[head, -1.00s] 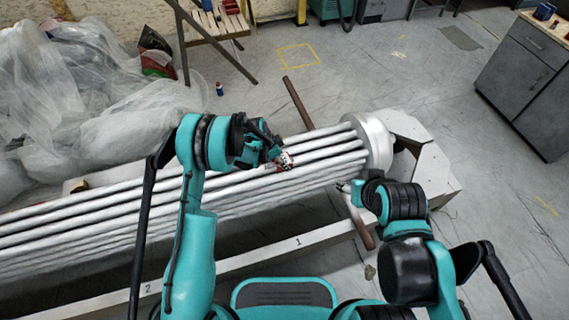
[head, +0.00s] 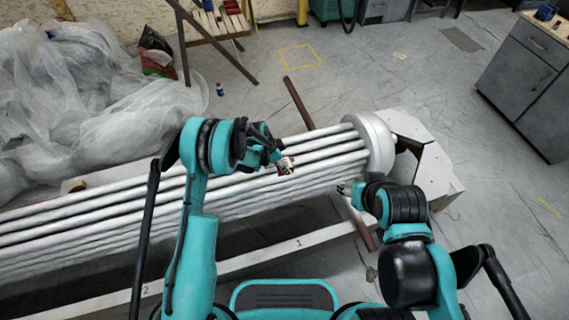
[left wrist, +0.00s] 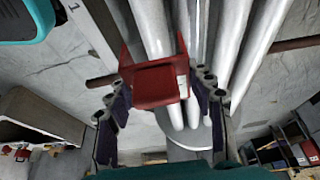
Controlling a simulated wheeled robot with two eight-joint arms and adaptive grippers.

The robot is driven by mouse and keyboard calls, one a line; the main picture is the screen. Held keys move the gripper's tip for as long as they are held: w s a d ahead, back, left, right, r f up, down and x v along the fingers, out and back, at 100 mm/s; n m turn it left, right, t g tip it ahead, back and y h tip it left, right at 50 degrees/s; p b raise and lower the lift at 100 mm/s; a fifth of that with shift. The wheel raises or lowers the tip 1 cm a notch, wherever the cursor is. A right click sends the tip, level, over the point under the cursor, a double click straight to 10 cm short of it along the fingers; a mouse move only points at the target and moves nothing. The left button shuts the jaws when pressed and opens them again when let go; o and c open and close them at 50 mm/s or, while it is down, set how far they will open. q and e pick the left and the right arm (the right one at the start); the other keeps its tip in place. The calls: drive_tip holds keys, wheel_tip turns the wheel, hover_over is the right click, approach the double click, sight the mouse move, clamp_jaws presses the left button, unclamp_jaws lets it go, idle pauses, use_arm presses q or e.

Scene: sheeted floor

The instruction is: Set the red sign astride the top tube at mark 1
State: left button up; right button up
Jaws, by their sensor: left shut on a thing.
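The red sign (head: 286,166) is held by my left gripper (head: 279,162) over the upper tubes of the bundle. In the left wrist view the red sign (left wrist: 157,88) sits between the fingers of my left gripper (left wrist: 156,82), its two flaps on either side of a top tube (left wrist: 152,25). I cannot tell whether it touches the tube. Mark 1 (head: 299,243) is on the pale front beam, and it also shows in the left wrist view (left wrist: 72,7). My right gripper (head: 343,188) is beside the bundle's right end, too small to read.
The tube bundle (head: 80,212) ends at a round pale flange (head: 374,145) on the right. A brown bar (head: 298,103) crosses beneath it. Plastic sheeting (head: 80,90) lies at the left. A grey cabinet (head: 520,75) stands at the right. The floor behind the bundle is mostly clear.

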use_arm(q)
drive_tip(key=shift+f, duration=2.8)
drive_tip(key=shift+r, duration=0.15)
drive_tip(key=shift+r+p, duration=0.35)
drive_tip(key=shift+r, duration=0.7)
drive_tip(key=shift+b, duration=0.45)
drive_tip(key=shift+f, duration=0.35)
drive_tip(key=shift+f, duration=0.75)
